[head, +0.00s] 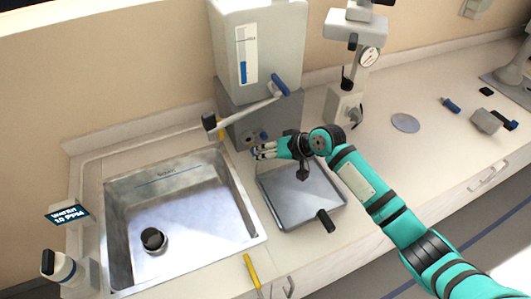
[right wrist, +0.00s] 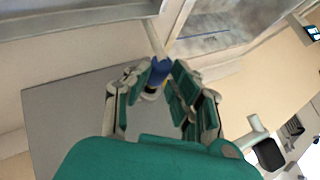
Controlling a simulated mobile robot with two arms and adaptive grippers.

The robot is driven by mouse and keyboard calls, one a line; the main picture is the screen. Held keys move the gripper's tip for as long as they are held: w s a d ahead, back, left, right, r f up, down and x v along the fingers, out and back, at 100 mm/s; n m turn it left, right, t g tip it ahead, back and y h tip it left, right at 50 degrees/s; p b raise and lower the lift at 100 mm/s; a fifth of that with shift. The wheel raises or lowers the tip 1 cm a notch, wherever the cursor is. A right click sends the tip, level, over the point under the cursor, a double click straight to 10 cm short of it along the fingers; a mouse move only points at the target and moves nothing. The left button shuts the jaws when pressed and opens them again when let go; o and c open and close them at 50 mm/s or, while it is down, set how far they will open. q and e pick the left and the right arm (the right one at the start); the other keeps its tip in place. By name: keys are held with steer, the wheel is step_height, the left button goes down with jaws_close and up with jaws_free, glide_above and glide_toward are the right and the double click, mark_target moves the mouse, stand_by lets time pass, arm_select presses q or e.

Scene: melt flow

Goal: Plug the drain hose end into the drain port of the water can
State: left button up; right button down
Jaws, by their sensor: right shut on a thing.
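My right gripper (head: 258,153) is close in front of the block, shut on a blue piece, which looks like the drain hose end (right wrist: 157,72). In the right wrist view the fingers flank this blue piece, and a pale length runs from it toward the sink. Its contact with the port is hidden. My left gripper is not in view.
A metal sink (head: 185,205) with a black drain plug lies left. A shallow grey tray (head: 285,213) sits below my right gripper. A pale arm with a black end (head: 208,121) juts left from the block. A gauge stand (head: 345,105) stands right, beside a grey disc (head: 405,122).

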steer(key=shift+p, duration=0.45)
stand_by(1.1)
steer(key=shift+w+a+b, duration=0.3)
steer(key=shift+w+b, duration=0.2)
steer(key=shift+w, duration=0.25)
steer(key=shift+w+a+b, duration=0.3)
steer(key=shift+w+b, duration=0.15)
steer(key=shift+w, duration=0.25)
steer(key=c, duration=1.1)
jaws_free()
steer(key=shift+s+d+p, duration=0.4)
steer(key=shift+s+p, duration=0.45)
steer(key=shift+s, duration=0.05)
steer(key=shift+s+d+p, duration=0.35)
steer(key=shift+s+p, duration=0.55)
steer(key=shift+s, duration=0.05)
steer(key=shift+s+d+p, duration=0.4)
steer(key=shift+s+p, duration=0.45)
steer(key=shift+s, duration=0.05)
